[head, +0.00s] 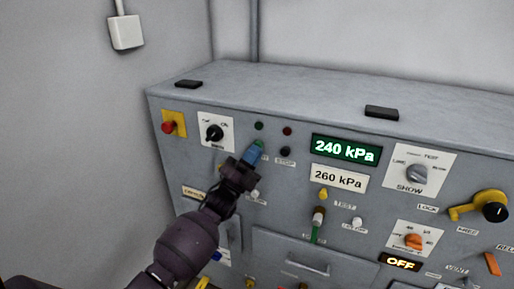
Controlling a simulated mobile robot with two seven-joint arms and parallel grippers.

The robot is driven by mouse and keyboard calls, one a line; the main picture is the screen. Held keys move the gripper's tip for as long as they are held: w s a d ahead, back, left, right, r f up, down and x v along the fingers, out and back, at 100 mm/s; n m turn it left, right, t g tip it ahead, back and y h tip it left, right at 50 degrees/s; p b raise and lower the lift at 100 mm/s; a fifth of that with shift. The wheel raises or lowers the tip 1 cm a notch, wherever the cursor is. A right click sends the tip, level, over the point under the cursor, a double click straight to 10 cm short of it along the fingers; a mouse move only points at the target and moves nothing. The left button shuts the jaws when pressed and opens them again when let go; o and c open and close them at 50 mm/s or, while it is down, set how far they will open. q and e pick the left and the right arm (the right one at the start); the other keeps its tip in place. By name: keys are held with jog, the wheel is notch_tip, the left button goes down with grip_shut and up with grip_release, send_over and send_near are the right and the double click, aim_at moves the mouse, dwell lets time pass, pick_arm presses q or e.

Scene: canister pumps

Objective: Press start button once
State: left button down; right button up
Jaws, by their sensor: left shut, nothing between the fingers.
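The start button (259,144) looks green and sits on the grey panel, left of the black stop button (285,151). My left gripper (252,154) is shut and empty, with its bluish fingertips right at the start button. The fingers cover part of the button and most of its label, of which only the last letters show. I cannot tell whether the fingertips touch the button or whether it is pressed in. My right gripper is not in view.
A green display (346,150) reads 240 kPa and a pale one (339,179) reads 260 kPa. A black selector knob (214,132) and a red button on a yellow plate (168,127) are to the left. A yellow-handled lock (480,206) juts out at right.

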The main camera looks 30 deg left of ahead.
pick_arm(q)
jog(key=shift+w, duration=0.25)
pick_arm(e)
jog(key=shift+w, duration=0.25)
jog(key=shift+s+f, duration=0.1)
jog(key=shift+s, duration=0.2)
pick_arm(q)
jog(key=shift+s+p, duration=0.3)
jog(key=shift+s, duration=0.6)
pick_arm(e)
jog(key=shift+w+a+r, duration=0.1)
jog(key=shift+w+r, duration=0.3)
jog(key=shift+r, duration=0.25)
